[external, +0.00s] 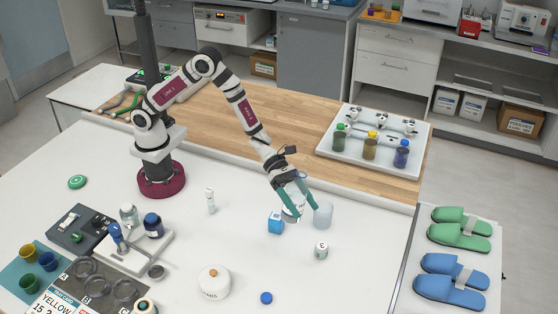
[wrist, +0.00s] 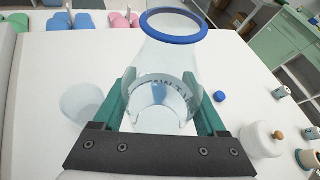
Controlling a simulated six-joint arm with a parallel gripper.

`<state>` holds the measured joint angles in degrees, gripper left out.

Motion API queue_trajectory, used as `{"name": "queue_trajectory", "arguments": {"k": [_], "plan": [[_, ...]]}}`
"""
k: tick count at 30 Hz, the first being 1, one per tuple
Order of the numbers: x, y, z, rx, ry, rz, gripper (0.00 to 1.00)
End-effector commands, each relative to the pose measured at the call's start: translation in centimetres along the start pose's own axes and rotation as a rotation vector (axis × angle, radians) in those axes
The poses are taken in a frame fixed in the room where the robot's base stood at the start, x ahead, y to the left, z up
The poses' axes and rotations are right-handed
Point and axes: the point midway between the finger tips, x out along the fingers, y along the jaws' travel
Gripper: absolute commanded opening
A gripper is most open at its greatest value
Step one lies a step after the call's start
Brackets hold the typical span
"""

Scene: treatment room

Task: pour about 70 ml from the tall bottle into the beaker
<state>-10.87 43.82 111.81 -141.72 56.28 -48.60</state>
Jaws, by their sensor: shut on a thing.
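The tall bottle (external: 291,208) is clear, with dark printing on its side. In the wrist view the bottle (wrist: 165,62) has a wide blue ring at its mouth. My gripper (external: 304,211) is shut on it, one teal finger on each side; the gripper also shows in the wrist view (wrist: 160,82). The beaker (external: 323,215) is a pale, translucent cup standing upright on the white table, just right of the fingers. In the wrist view the beaker (wrist: 80,103) is left of the bottle. I cannot make out the liquid level in either, nor any stream between them.
A blue cap (external: 266,298) and a white lidded pot (external: 214,282) are nearer the front. A tray of bottles (external: 415,158) is at the back right.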

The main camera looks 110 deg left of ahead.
Motion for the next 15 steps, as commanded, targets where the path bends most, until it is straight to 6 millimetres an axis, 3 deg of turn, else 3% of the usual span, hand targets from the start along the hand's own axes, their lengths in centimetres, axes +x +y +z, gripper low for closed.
{"name": "queue_trajectory", "arguments": {"k": [15], "plan": [[0.11,0.25,-0.13,-0.236,0.068,-0.098,0.04]]}}
